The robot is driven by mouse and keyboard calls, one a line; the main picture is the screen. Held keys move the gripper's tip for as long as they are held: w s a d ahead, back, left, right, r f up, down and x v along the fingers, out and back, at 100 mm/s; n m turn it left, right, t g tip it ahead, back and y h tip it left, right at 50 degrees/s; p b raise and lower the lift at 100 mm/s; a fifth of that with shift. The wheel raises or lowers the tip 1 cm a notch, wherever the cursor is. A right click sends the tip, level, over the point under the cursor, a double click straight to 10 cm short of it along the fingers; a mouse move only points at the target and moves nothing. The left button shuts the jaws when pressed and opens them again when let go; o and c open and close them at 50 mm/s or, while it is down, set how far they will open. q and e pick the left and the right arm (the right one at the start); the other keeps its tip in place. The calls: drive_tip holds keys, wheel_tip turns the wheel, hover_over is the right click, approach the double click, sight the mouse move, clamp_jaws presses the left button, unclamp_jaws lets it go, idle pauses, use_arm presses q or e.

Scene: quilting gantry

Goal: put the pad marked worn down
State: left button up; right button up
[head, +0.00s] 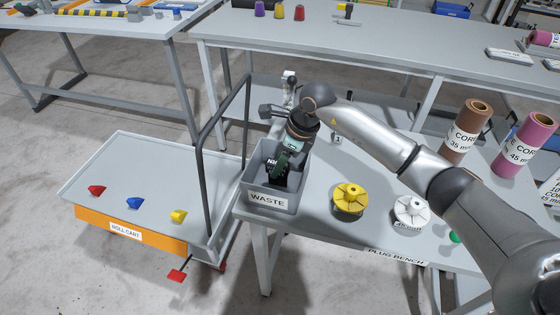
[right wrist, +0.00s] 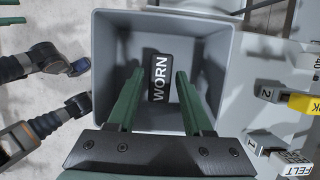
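The pad marked WORN (right wrist: 160,78), black with white lettering, lies inside the grey bin labelled WASTE (head: 268,199). The bin also shows in the right wrist view (right wrist: 215,22). My right gripper (head: 275,181) points down into the bin from above. In the right wrist view its two green fingers stand apart on either side of the pad, with a visible gap at each side. They hold nothing. In the head view the gripper and bin walls hide most of the pad. My left gripper is not in view.
The bin stands at the left end of the plug bench (head: 322,217). A yellow spool (head: 349,201), a white spool (head: 409,212) and upright brown (head: 466,131) and pink (head: 524,145) rolls stand to its right. The roll cart (head: 136,190) and its tall handle stand close left.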

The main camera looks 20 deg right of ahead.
drive_tip(key=shift+o, duration=0.6)
drive_tip(key=shift+r, duration=0.3)
drive_tip(key=v, duration=1.1)
drive_tip(key=shift+r, duration=0.35)
drive_tip(key=shift+s+d, duration=0.1)
